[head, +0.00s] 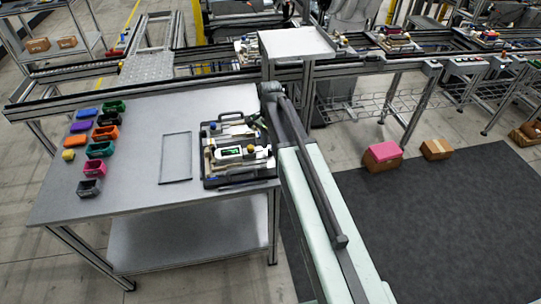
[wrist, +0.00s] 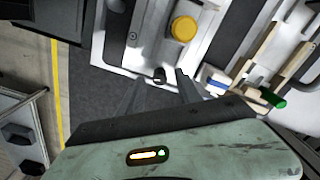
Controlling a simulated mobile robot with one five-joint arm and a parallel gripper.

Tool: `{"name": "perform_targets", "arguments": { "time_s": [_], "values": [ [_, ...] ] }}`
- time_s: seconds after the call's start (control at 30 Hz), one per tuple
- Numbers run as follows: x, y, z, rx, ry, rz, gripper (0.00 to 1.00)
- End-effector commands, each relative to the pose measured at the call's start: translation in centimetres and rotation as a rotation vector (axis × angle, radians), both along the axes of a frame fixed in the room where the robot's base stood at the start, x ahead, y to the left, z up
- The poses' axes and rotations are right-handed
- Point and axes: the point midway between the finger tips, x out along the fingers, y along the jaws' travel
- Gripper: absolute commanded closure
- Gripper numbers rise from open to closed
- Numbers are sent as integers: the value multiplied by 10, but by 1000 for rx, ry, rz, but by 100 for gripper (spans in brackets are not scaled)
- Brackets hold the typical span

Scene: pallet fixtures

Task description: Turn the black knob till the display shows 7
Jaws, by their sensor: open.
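A black pallet fixture (head: 210,183) with a handle lies on the grey table, at its right side. A white unit on it has a small dark window with green (head: 231,151), perhaps the display; no digit can be read. In the wrist view, a small black knob (wrist: 159,76) stands on a pale panel (wrist: 120,35), below a round yellow button (wrist: 183,28). My gripper (wrist: 158,78) is open, with one dark finger on each side of the knob in the picture. I cannot tell whether the fingers touch it. The display is not seen in the wrist view.
Several coloured bins (head: 101,149) and blocks stand on the table's left side. A flat rectangular frame (head: 176,158) lies left of the fixture. A raised grey stand (head: 297,43) is behind it. A green-ended cylinder (wrist: 272,98) and wooden pieces are to the knob's right.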

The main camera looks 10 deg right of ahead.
Motion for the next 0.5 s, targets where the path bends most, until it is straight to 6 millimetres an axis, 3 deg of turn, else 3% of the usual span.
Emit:
{"name": "perform_targets", "arguments": {
  "time_s": [0.07,0.3,0.33,0.47,0.5],
  "values": [
    [0,0,-12,0,0,0,59],
    [0,-1,-10,0,0,0,59],
    [0,-1,-10,0,0,0,62],
    [0,-1,-10,0,0,-1,98],
    [0,-1,-10,0,0,-1,100]
  ]
}}
